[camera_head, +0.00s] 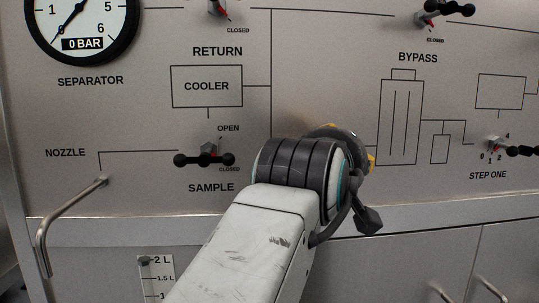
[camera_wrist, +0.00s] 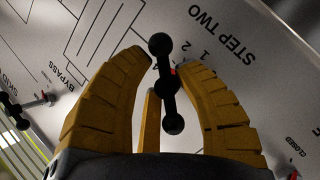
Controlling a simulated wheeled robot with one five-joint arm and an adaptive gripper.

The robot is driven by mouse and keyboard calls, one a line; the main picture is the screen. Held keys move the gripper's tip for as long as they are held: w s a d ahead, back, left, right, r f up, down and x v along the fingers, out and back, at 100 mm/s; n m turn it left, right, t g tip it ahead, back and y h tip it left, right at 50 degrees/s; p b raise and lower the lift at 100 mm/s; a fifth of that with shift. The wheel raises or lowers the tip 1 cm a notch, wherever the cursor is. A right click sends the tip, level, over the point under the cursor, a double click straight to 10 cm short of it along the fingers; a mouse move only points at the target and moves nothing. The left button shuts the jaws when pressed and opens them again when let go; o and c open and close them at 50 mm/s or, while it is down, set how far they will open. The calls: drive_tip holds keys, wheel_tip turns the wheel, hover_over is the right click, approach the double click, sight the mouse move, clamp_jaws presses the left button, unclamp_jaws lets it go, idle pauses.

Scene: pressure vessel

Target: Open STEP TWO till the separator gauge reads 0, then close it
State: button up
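The STEP TWO valve handle (camera_wrist: 167,84), a black bar with round knobs, shows in the wrist view below its upside-down label, beside the numbers 1 and 2. A small red mark shows next to its middle. My gripper (camera_wrist: 163,60) is open, with yellow fingers on both sides of the handle and a gap on each side. A third finger stands behind, at lower left of it. In the head view my arm hides STEP TWO and most of the gripper. The separator gauge (camera_head: 82,22) shows 0 BAR in its window; its top is cut off.
The SAMPLE handle (camera_head: 204,159) lies level left of my arm. The STEP ONE handle (camera_head: 520,150) is at right, and the BYPASS handle (camera_head: 447,9) at top right. A bent nozzle pipe (camera_head: 70,207) sticks out at lower left.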

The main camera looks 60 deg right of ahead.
drive_tip(key=o, duration=0.3)
drive_tip(key=shift+f, duration=0.15)
drive_tip(key=shift+o, duration=0.2)
drive_tip(key=s+a+r, duration=0.1)
drive_tip(key=a, duration=1)
drive_tip(key=shift+s+a+r, duration=0.2)
drive_tip(key=shift+a+r, duration=0.1)
drive_tip(key=shift+a, duration=0.1)
drive_tip(key=shift+o, duration=0.3)
